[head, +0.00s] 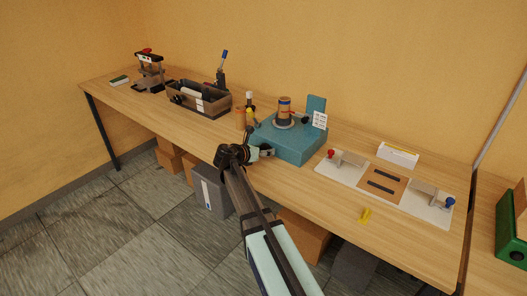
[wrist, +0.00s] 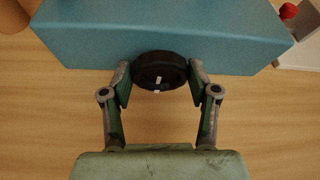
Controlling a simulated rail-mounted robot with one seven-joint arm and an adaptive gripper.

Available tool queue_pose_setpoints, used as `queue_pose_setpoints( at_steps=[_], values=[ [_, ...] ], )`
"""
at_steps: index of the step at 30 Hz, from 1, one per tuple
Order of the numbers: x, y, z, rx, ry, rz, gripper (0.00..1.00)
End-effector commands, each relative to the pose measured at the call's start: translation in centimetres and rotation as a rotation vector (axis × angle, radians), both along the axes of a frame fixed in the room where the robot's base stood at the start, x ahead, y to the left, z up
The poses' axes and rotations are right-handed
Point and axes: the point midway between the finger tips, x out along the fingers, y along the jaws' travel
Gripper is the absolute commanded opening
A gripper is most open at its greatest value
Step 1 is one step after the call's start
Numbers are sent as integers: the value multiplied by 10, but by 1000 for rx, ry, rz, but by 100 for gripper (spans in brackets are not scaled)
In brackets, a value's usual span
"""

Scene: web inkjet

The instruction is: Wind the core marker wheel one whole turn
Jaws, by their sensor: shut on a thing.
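The core marker is a teal box (head: 290,145) on the long table, with a round spindle stack (head: 284,108) on top. Its wheel (wrist: 160,71) is a black knob on the box's side, seen in the wrist view with a white mark on its face and another white mark just below it. My gripper (wrist: 160,80) is shut on the wheel, one finger at each side. In the head view my gripper (head: 262,151) reaches the left side of the teal box; the wheel is hidden there.
A brown tool crate (head: 200,98) and a small press (head: 148,70) stand to the left. A white board (head: 345,172) with a red knob and a blue knob lies to the right.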

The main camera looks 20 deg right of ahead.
Motion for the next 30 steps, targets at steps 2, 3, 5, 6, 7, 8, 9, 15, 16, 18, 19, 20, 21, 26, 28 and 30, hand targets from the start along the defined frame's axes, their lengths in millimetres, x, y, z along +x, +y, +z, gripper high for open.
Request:
queue_pose_setpoints(
  at_steps=[2,3,5,6,7,8,9,15,16,18,19,20,21,26,28,30],
  values=[
    [-1,-1,-1,18,-34,-1,25],
    [-1,-1,-1,28,-54,-1,25],
    [-2,-2,-1,46,-90,-1,25],
    [-2,-2,-1,60,-117,0,25],
    [-3,-2,-1,71,-137,-1,25],
    [-3,-2,-1,82,-159,-1,25],
    [-3,-2,-2,99,-190,0,25],
    [-5,-3,-4,185,-356,0,25],
    [-5,-3,-4,198,-382,0,25],
    [-5,-3,-4,229,-441,-1,25],
    [-5,-3,-4,240,-464,0,25],
    [-5,-3,-5,254,-488,0,25],
    [-5,-3,-5,270,-518,0,25],
    [-6,-4,-6,327,-627,1,25],
    [-6,-4,-5,347,-666,1,25],
    [-6,-4,-5,366,-701,1,25]
  ],
)
